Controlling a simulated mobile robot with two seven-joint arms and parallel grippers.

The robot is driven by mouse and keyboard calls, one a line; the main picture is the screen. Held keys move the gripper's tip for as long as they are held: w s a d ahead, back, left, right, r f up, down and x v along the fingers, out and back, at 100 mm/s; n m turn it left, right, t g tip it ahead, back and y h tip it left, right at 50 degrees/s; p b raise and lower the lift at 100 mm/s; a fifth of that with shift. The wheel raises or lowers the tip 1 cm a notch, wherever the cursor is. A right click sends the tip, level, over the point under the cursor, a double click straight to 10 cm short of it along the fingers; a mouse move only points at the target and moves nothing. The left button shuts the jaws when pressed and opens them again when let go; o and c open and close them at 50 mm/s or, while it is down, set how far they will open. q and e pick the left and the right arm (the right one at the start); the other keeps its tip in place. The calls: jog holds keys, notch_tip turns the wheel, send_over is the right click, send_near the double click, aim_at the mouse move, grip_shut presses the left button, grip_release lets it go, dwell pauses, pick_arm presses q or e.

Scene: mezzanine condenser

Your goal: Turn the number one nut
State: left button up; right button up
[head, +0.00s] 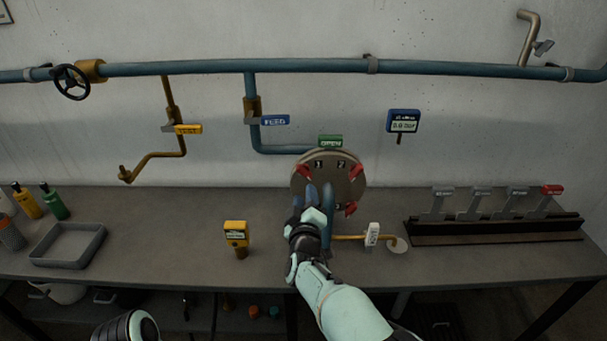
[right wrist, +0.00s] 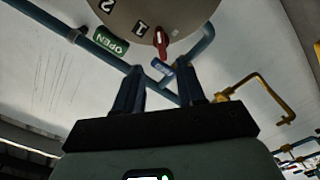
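The round grey-brown flange cover (head: 328,186) stands at the bench's back, with numbers 1 and 2 near its top and red nuts around its rim. The number one nut (head: 303,171) is at its upper left; in the right wrist view it is the red nut (right wrist: 160,40) beside the 1. My right gripper (head: 318,192) is in front of the cover's lower part, hiding some of it. In the right wrist view its blue fingers (right wrist: 162,66) are apart and empty, with the nut beyond their tips. My left gripper is not in view.
A green OPEN tag (head: 330,141) is above the cover. A lever rack (head: 495,232) is at right, a grey tray (head: 68,245) at left. Bench between tray and meter is clear.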

aim_at(305, 176)
jog(key=w+p, duration=0.2)
jog(key=w, duration=0.6)
jog(key=shift+w+r+p, duration=0.15)
jog(key=shift+w+p, duration=0.05)
jog(key=shift+p, duration=0.1)
jog(key=shift+w+f, duration=0.2)
jog(key=shift+w, duration=0.35)
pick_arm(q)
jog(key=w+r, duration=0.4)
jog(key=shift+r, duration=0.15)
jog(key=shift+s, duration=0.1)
pick_arm(e)
jog(key=shift+s, duration=0.1)
grip_shut()
